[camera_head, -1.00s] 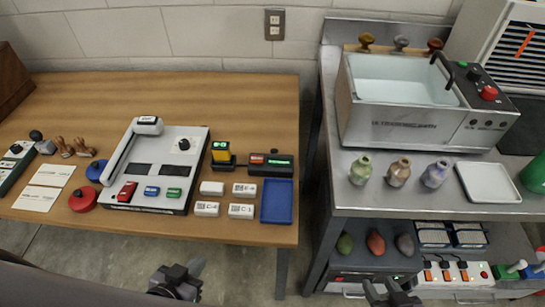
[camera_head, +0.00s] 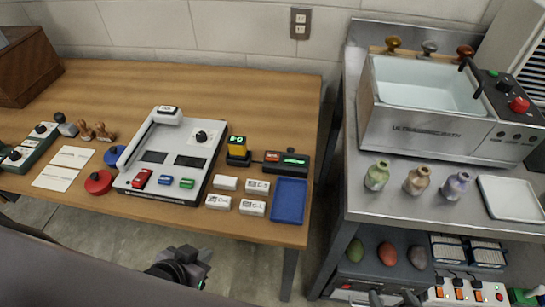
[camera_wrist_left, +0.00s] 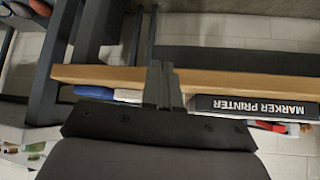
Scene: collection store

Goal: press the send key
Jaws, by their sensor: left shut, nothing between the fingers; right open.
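A grey marker printer (camera_head: 197,159) with red (camera_head: 141,178), blue (camera_head: 165,181) and green (camera_head: 187,183) keys sits on the wooden table. A small black box (camera_head: 299,163) with a red key (camera_head: 272,156) and a lit green display stands to its right. I cannot read which key is the send key. My left gripper (camera_head: 196,259) is shut and empty, in front of the table's near edge and apart from all keys. In the left wrist view its fingertips (camera_wrist_left: 165,75) overlap the table edge, beside the printer's lettered front (camera_wrist_left: 255,106). My right gripper (camera_head: 392,297) is open at the bottom edge, partly cut off.
White labelled blocks (camera_head: 252,207), a blue tray (camera_head: 289,201), a yellow-topped device (camera_head: 237,147) and a red round pad (camera_head: 98,182) surround the printer. A steel bench (camera_head: 440,210) with an ultrasonic bath stands to the right, across a gap. The table's back is clear.

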